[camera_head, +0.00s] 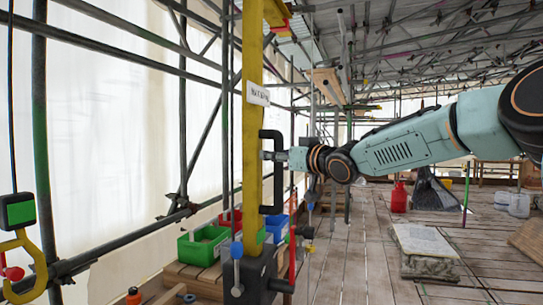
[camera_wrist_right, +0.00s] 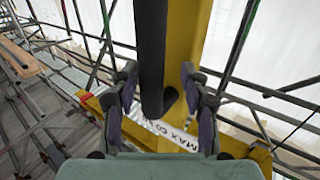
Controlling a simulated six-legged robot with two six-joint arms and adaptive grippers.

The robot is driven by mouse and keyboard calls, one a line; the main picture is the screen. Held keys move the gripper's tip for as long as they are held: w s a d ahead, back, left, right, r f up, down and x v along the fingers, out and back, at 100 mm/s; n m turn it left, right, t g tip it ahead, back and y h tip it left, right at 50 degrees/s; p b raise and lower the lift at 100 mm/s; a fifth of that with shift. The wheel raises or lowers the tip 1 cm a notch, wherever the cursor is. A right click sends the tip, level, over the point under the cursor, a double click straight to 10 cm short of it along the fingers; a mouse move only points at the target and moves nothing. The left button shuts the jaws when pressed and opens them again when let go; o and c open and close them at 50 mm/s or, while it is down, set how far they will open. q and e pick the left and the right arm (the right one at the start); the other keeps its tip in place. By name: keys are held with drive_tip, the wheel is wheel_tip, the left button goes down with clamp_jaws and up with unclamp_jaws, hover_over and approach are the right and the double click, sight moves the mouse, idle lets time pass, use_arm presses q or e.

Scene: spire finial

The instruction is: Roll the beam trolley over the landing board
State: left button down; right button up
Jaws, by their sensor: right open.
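A yellow post (camera_head: 252,130) with a white label (camera_head: 258,95) stands left of centre in the head view. A black handle (camera_head: 276,210) is fixed to its right side. My right gripper (camera_head: 270,156) reaches in from the right at the handle's upper half. In the right wrist view, the open fingers of my right gripper (camera_wrist_right: 160,85) stand on either side of the black handle bar (camera_wrist_right: 152,50), not closed on it. A yellow and red part (camera_head: 278,14) shows at the top; I cannot tell whether it is the trolley. A wooden board (camera_head: 326,84) hangs high behind. My left gripper is out of view.
A yellow hook (camera_head: 38,262) under a black and green block (camera_head: 18,210) hangs at the far left. Scaffold poles surround the post. The plank floor (camera_head: 350,250) at right is partly clear, with a stone block (camera_head: 425,241) on it.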

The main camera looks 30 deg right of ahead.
drive_tip(key=shift+w+d+f, duration=0.45)
drive_tip(key=shift+w+d, duration=0.2)
drive_tip(key=shift+w, duration=0.05)
drive_tip(key=shift+s+a+r, duration=0.35)
drive_tip(key=shift+s+r, duration=0.1)
drive_tip(key=shift+s, duration=0.25)
drive_tip(key=shift+c, duration=1.1)
drive_tip(key=shift+s+a, duration=0.1)
drive_tip(key=shift+a, duration=0.05)
drive_tip(key=shift+c, duration=0.7)
drive_tip(key=shift+w+d+f, duration=0.4)
drive_tip(key=shift+w, duration=0.1)
drive_tip(key=c, duration=0.5)
drive_tip(key=shift+c, duration=0.5)
drive_tip(key=shift+a, duration=0.15)
clamp_jaws()
drive_tip(key=shift+s+a, duration=0.1)
